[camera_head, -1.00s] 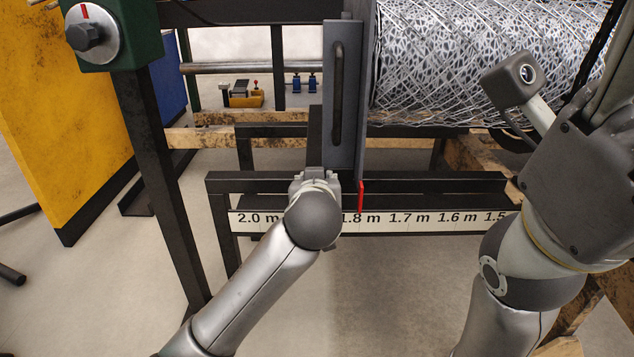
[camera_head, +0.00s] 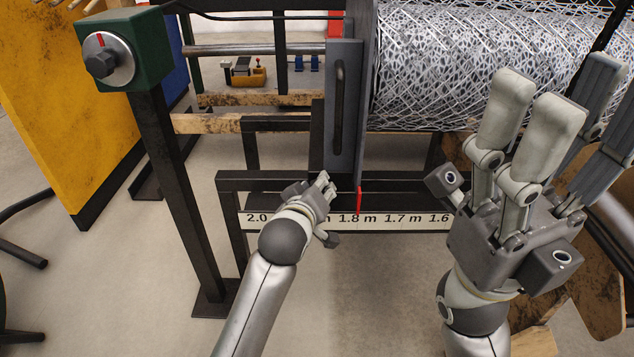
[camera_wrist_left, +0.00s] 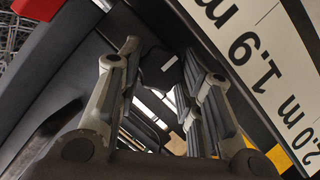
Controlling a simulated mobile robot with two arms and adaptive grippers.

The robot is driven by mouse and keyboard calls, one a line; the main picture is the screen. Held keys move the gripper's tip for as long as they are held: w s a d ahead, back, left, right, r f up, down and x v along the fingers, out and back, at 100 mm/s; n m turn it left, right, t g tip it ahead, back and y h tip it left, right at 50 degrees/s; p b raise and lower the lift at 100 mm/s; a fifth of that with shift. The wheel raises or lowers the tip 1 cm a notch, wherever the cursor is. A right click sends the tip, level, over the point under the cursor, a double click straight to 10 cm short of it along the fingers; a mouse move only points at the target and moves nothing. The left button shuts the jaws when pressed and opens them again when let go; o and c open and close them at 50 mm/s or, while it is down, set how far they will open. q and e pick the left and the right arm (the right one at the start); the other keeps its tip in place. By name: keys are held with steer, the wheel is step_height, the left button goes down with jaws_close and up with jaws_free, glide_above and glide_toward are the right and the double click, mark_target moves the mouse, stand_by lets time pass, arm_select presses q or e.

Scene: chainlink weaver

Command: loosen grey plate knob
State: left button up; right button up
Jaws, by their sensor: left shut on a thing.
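The grey plate (camera_head: 345,100) stands upright with a long black handle on its face, beside a red pointer (camera_head: 359,199) over the length scale. My left gripper (camera_head: 325,190) is at the plate's lower left edge. In the left wrist view its fingers (camera_wrist_left: 165,85) close around a dark part with a small white mark, which looks like the plate knob (camera_wrist_left: 160,60). The fingers and shadow hide much of the knob, and the head view does not show it clearly. My right gripper (camera_head: 565,105) is open and empty, raised at the right with its fingers up.
The white length scale (camera_head: 402,220) runs along a black frame below the plate. A wire mesh roll (camera_head: 450,60) is behind at the right. A green box with a rotary switch (camera_head: 108,60) stands on a black post at the left. Floor in front is clear.

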stand_by(0.4)
arm_select(q)
steer(key=o, duration=1)
steer(key=shift+o, duration=0.2)
steer(key=shift+s+f, duration=0.1)
steer(key=shift+s, duration=0.05)
steer(key=v, duration=0.8)
